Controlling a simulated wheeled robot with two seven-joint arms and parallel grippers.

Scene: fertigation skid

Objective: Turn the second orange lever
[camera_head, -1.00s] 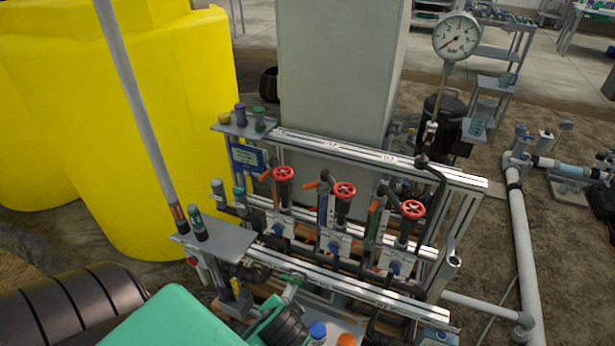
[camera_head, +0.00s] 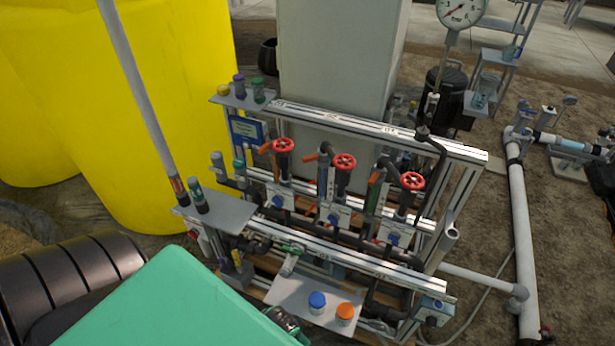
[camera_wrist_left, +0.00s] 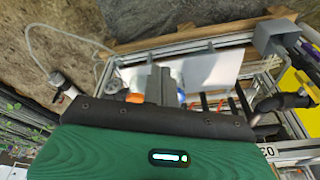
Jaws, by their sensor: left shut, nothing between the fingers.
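Three orange levers stand in a row on the pipe rack, each beside a red handwheel. The second orange lever (camera_head: 311,156) is the middle one, left of the middle red handwheel (camera_head: 344,161). The first orange lever (camera_head: 266,149) is to its left, and the third orange lever (camera_head: 374,178) is to its right. My left gripper (camera_wrist_left: 160,85) is shut and empty in the left wrist view, apart from the levers. In the head view my green left arm covers the lower left, well in front of the levers. My right gripper is not in view.
A grey front shelf (camera_head: 285,293) holds a blue-capped jar (camera_head: 317,303) and an orange-capped jar (camera_head: 344,314). Metal rails (camera_head: 330,252) run across the rack front. A grey upright pole (camera_head: 140,100) and yellow tanks (camera_head: 185,90) stand at left.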

